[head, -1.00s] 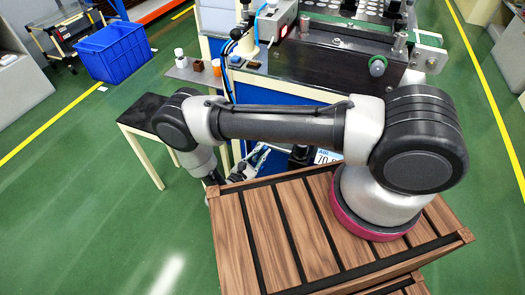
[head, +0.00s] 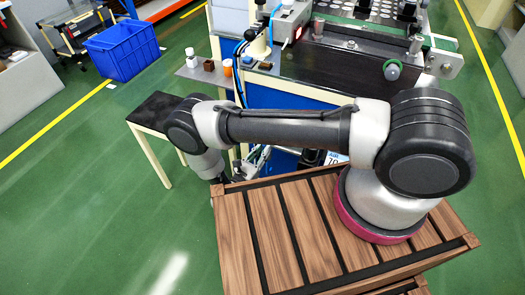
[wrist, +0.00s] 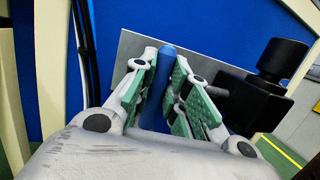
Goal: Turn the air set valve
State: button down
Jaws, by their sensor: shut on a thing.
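A blue valve handle (wrist: 160,88) stands upright in the middle of the wrist view. My gripper (wrist: 164,80) is shut on it, with a green-padded finger on each side. Black air set parts (wrist: 280,62), a round knob and a block, sit to the right of the fingers. A grey plate (wrist: 205,65) lies behind the handle. In the head view my gripper (head: 258,160) shows small beside the machine's lower front. The handle is too small or hidden to make out there.
A wood-slatted surface (head: 262,225) lies under my arm. The machine (head: 345,65) stands behind it. A black-topped stool (head: 160,108) is left of the gripper, and a blue crate (head: 122,50) is farther back.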

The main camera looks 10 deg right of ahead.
jog(key=c, duration=1.4)
grip_release()
notch_tip(320, 180, up, 10)
jog(key=shift+f, duration=0.1)
